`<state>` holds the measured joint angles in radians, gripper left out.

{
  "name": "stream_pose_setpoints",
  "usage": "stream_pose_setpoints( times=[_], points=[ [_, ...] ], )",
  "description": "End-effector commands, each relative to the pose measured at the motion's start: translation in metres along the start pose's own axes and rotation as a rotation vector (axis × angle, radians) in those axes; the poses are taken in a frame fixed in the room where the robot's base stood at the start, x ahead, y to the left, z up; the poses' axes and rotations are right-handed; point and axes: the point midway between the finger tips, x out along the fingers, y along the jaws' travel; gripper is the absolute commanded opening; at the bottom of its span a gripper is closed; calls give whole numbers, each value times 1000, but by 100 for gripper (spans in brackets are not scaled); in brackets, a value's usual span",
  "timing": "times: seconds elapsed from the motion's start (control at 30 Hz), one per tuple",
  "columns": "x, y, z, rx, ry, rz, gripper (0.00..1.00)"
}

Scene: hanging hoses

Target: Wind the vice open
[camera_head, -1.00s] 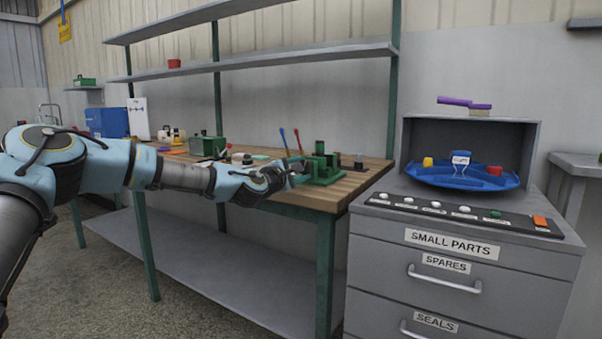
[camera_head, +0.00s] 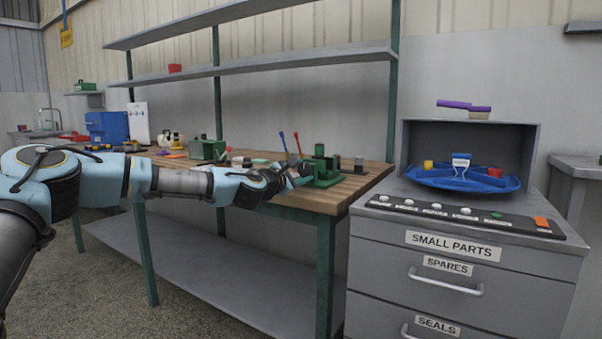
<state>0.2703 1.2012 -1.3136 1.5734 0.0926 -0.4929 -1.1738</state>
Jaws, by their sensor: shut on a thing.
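The green vice (camera_head: 324,172) stands on the wooden workbench (camera_head: 357,185) near its right front corner. My gripper (camera_head: 300,173) is at the left front side of the vice, reaching in from the left. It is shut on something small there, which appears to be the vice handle. The handle itself is mostly hidden by the fingers. How far apart the vice jaws stand is too small to tell.
A red and a blue tool (camera_head: 290,143) stand upright behind my gripper. A green box (camera_head: 207,149) is farther left. The grey small-parts cabinet (camera_head: 462,240) with a blue tray (camera_head: 440,180) stands to the right.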

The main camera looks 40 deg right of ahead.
Motion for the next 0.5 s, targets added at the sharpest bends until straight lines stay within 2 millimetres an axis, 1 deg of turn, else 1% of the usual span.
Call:
stream_pose_setpoints(
  times=[0.03, 0.07, 0.3, 0.5],
  points=[
    [0, -2, 1, 0, -2, -3, 0],
    [0, -1, 1, 0, -2, -3, 59],
    [0, -1, 1, 1, -1, -1, 86],
    [0, 0, 0, 1, -1, 0, 86]
  ],
)
